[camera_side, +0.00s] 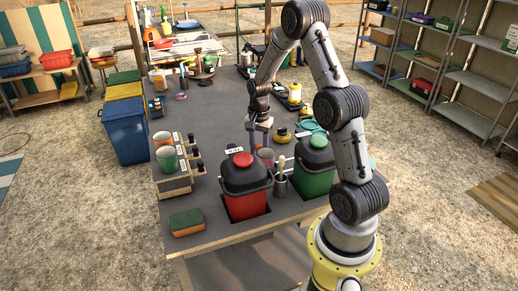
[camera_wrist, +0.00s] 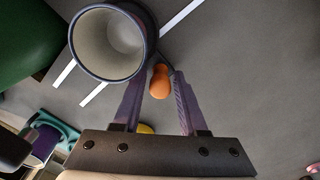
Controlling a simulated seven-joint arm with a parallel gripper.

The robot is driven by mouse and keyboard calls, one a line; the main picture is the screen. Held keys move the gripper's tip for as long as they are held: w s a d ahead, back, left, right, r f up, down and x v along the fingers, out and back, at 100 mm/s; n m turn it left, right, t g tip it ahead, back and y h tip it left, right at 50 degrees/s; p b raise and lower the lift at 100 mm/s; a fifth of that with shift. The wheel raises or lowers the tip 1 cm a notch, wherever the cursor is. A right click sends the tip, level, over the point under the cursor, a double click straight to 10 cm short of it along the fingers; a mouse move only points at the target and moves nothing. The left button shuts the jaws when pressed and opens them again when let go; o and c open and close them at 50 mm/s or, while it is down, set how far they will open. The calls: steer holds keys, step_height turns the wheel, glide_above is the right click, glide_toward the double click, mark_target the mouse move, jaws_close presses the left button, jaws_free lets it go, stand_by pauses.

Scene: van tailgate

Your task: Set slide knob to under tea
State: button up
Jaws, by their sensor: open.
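A round cup with a dark rim (camera_wrist: 112,43) is just left of the fingertips. White strips (camera_wrist: 92,93) run on the surface around it. No label reading tea is legible in either view.
A green canister (camera_side: 315,170) and a metal cup with utensils (camera_side: 280,186) stand right of the red canister. The table's left middle is mostly clear.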

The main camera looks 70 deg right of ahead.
jaws_close()
stand_by(1.5)
